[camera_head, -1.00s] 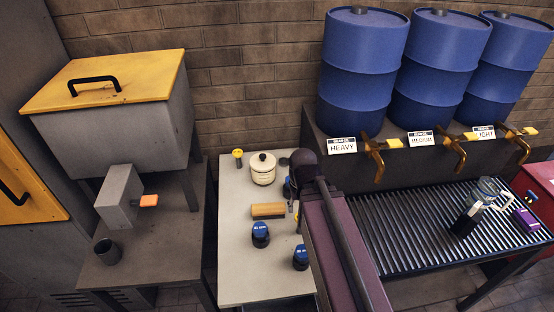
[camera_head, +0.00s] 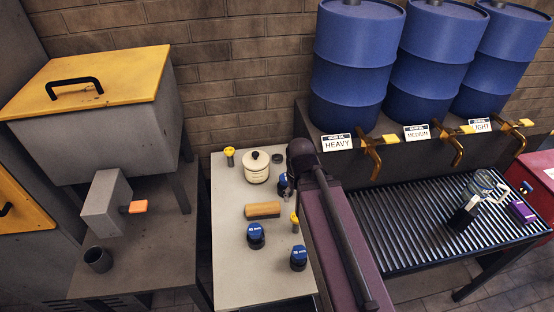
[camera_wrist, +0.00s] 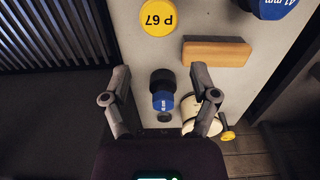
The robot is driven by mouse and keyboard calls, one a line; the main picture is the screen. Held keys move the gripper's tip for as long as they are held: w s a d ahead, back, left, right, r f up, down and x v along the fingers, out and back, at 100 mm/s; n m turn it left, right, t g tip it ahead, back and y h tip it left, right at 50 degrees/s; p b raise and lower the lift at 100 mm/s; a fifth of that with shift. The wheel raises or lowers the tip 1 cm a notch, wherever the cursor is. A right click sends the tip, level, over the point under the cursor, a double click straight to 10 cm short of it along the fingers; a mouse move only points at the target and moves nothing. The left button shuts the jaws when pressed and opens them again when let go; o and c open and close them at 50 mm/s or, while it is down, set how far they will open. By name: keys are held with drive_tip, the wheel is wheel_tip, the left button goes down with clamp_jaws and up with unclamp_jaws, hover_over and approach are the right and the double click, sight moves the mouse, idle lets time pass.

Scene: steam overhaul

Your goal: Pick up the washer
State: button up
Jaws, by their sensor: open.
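A small dark round piece (camera_head: 277,158) lies at the back of the pale table, right of the cream jar. It is probably the grey disc (camera_wrist: 165,117) in the wrist view; I cannot tell for certain that it is the washer. A blue-topped socket (camera_wrist: 162,101) stands close to it, and it is partly hidden by my arm in the head view (camera_head: 282,185). My gripper (camera_wrist: 160,70) is open, with its two fingers spread on either side of the socket and nothing held. In the head view, my arm hides most of the gripper.
The pale table (camera_head: 232,215) also holds a cream jar (camera_head: 256,170), a wooden block (camera_head: 262,210), two blue-topped sockets (camera_head: 256,236) (camera_head: 298,258) and yellow-topped pieces (camera_head: 229,156) (camera_wrist: 225,22). A slatted rack (camera_head: 430,222) under blue drums stands to the right.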

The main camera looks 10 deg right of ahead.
drive_tip(key=w+n, duration=0.1)
drive_tip(key=w, duration=1)
drive_tip(key=w+n, duration=0.1)
drive_tip(key=w, duration=1.1)
drive_tip(key=w+f+n+b, duration=0.1)
drive_tip(key=w+n, duration=0.1)
drive_tip(key=w, duration=0.9)
drive_tip(key=shift+w+d+f, duration=0.1)
drive_tip(key=shift+w+d, duration=0.05)
drive_tip(key=shift+w, duration=0.05)
drive_tip(key=b, duration=0.9)
hover_over(277, 156)
drive_tip(key=s, duration=0.1)
wheel_tip(277, 156, down, 9)
drive_tip(key=shift+s+r, duration=0.15)
drive_tip(key=shift+f+b, duration=2.55)
drive_tip(key=shift+f, duration=0.05)
drive_tip(key=c, duration=1.2)
